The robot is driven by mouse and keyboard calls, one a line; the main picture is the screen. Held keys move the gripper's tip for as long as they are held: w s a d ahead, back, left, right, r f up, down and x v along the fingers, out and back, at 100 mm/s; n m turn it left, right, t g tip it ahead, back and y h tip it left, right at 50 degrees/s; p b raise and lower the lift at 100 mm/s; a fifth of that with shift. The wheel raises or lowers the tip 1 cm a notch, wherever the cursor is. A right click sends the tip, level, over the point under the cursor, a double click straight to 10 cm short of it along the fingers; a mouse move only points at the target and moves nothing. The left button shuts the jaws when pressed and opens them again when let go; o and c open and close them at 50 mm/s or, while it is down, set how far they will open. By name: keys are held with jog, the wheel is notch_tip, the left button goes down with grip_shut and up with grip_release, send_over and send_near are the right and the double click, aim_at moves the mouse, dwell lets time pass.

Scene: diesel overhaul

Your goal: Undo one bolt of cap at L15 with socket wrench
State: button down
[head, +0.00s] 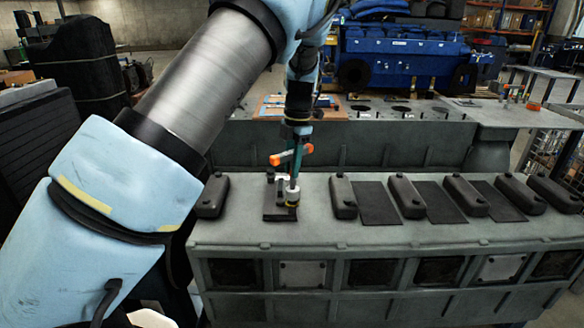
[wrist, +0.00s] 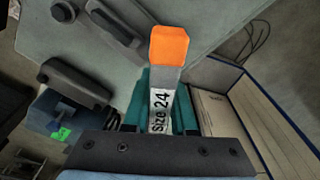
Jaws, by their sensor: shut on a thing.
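My gripper (head: 296,152) is above the grey engine top (head: 240,222), its teal fingers shut on a socket wrench (head: 277,159) with orange handle ends. In the wrist view the wrench (wrist: 168,47) shows an orange end and a white label reading "Size 24", between the teal fingers of my gripper (wrist: 160,100). Below my gripper, a dark base plate (head: 272,215) carries small upright parts with pale tops, probably the cap and its bolts. The wrench's lower end is by these parts; I cannot tell whether it sits on a bolt. No L15 mark is readable.
Dark rounded covers (head: 343,198) and flat dark plates (head: 378,204) line the engine top to the right. Another cover (head: 212,196) stands left. A raised grey wall (head: 400,143) runs behind. In the wrist view an open blue-edged box (wrist: 225,110) is at right.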

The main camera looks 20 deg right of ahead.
jog(key=m, duration=0.4)
jog(key=m+t, duration=0.1)
jog(key=m, duration=0.3)
jog(key=shift+b, duration=0.3)
jog(key=m, duration=0.4)
jog(key=shift+b, duration=0.35)
jog(key=m, duration=0.4)
jog(key=shift+h+b, duration=0.35)
jog(key=shift+h, duration=0.05)
jog(key=m, duration=0.3)
jog(key=shift+w+t, duration=0.1)
jog(key=shift+t, duration=0.2)
jog(key=m+h+b, duration=0.1)
jog(key=m, duration=0.3)
jog(key=shift+d+m, duration=0.1)
jog(key=shift+m, duration=0.3)
jog(key=m, duration=0.4)
jog(key=m+p, duration=0.1)
jog(key=m, duration=0.2)
jog(key=shift+m+h, duration=0.3)
jog(key=shift+m, duration=0.1)
jog(key=shift+f, duration=0.15)
